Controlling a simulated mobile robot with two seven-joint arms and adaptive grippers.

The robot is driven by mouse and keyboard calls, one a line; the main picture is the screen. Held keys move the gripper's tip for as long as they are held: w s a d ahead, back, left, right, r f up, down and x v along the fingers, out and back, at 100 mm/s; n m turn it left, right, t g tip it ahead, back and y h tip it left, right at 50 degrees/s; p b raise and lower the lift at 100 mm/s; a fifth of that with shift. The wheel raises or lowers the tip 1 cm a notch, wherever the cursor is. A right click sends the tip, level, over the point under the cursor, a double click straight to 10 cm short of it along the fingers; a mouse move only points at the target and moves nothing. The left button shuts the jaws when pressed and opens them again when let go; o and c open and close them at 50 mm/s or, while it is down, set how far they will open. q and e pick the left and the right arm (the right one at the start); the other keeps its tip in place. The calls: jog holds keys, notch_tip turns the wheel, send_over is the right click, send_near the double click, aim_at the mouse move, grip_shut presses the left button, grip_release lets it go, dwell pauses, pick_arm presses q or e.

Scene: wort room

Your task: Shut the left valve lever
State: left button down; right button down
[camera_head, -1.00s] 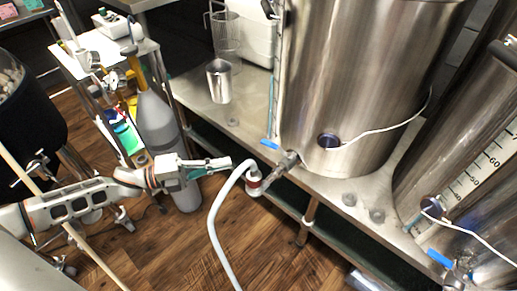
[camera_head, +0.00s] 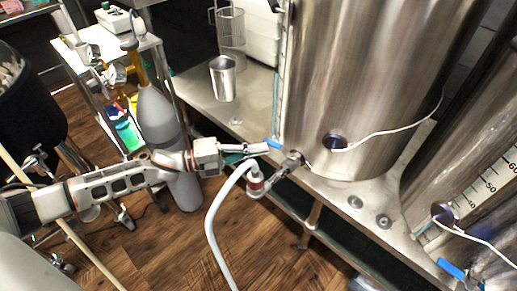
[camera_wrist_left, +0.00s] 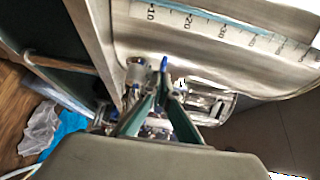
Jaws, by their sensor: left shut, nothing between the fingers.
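The left valve lever is a small blue handle (camera_head: 275,144) on the metal valve at the foot of the large steel kettle (camera_head: 380,80). It also shows in the left wrist view (camera_wrist_left: 164,64), just beyond the fingertips. My left gripper (camera_head: 264,149) is shut and empty, with its tips right at the lever; I cannot tell if they touch it. In the left wrist view its green fingers (camera_wrist_left: 160,95) come together toward the lever. A white hose (camera_head: 212,220) hangs from the valve's outlet. My right gripper is not in view.
A second blue lever (camera_head: 450,268) is on the kettle at the right. A steel cup (camera_head: 223,80) and a mesh cylinder (camera_head: 231,40) stand on the steel table (camera_head: 190,90). A grey gas cylinder (camera_head: 160,115) stands behind my left arm. Wood floor is open below the hose.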

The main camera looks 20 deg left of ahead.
pick_arm(q)
jog(key=shift+w+a, duration=0.25)
jog(key=shift+w, duration=0.85)
